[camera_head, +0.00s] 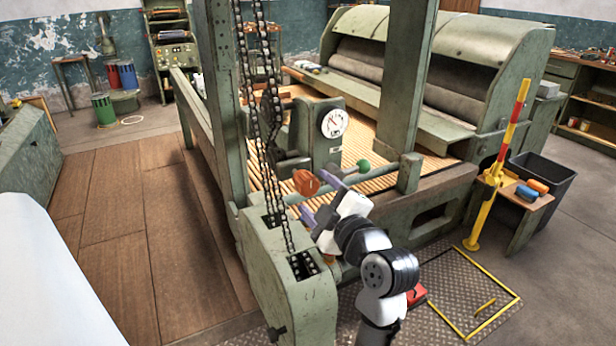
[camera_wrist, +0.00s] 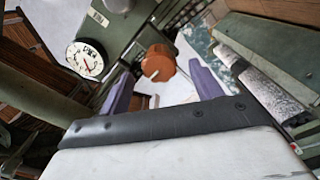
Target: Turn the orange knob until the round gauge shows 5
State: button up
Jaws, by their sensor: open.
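The orange knob (camera_head: 306,182) sits on the green machine housing below the round gauge. In the wrist view the knob (camera_wrist: 158,63) lies ahead of my gripper, between the lines of its two purple fingers, with a pale mark on its face. My gripper (camera_head: 318,199) is open and empty, just to the right of and below the knob in the head view; in the wrist view its fingers (camera_wrist: 162,90) are spread wide. The round white gauge (camera_head: 333,123) also shows in the wrist view (camera_wrist: 85,60), with a red needle. Its numbers are too small to read.
A green ball-ended lever (camera_head: 363,165) stands right of the knob. Chains (camera_head: 262,120) hang beside a green post on the left. A yellow and red post (camera_head: 492,170) and a small table with coloured items are at the right. Wooden floor lies left.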

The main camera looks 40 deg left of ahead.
aim_at(311, 189)
jog(key=shift+p+x, duration=0.45)
jog(key=shift+x, duration=1.7)
jog(key=shift+c, duration=0.4)
jog(key=c, duration=0.9)
jog(key=shift+m, duration=0.3)
